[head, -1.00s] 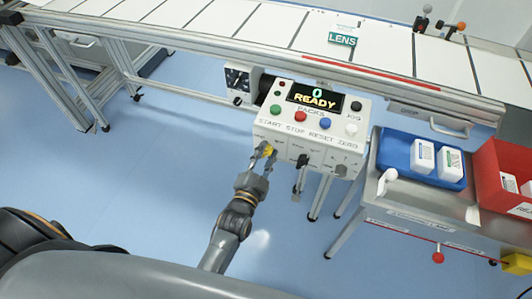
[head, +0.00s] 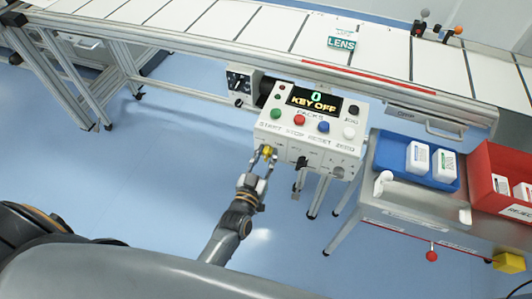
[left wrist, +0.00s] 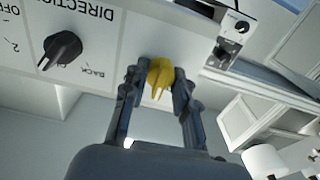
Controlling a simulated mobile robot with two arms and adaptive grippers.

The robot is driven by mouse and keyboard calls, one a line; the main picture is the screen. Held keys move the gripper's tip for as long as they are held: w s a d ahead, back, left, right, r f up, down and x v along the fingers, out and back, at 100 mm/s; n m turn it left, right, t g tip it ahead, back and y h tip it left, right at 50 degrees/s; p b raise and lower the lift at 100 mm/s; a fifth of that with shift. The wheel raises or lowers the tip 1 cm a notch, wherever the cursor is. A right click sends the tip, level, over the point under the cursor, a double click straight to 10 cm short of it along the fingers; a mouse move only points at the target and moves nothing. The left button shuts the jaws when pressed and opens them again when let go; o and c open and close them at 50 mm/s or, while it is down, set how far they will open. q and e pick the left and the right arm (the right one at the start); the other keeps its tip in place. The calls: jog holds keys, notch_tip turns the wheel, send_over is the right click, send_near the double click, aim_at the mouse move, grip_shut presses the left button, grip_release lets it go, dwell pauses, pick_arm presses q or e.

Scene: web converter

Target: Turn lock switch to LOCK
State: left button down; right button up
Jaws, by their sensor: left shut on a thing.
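The yellow switch knob (head: 267,151) sits at the left end of the front face of the white control box (head: 312,140). In the left wrist view the yellow knob (left wrist: 160,73) is between my left gripper's two fingers (left wrist: 157,88), its pointer aimed toward the gripper. My left gripper (head: 264,158) is shut on this knob. The knob's own label cannot be read. The box's display (head: 314,103) reads "0" and "KEY OFF". My right gripper is not in view.
A black direction knob (left wrist: 62,48) is beside the yellow one. Start, stop, reset and zero buttons line the box top. A conveyor (head: 230,35) runs behind. A cart with a blue tray (head: 388,152) and red bin (head: 482,165) stands right. Floor left is clear.

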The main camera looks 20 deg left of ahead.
pick_arm(q)
jog(key=n, duration=0.4)
jog(key=shift+n, duration=0.3)
jog(key=shift+a+n, duration=0.1)
jog(key=shift+n, duration=1.9)
jog(key=c, duration=1.1)
grip_release()
jog(key=shift+o, duration=0.2)
jog(key=s, duration=1.2)
jog(key=shift+a, duration=0.2)
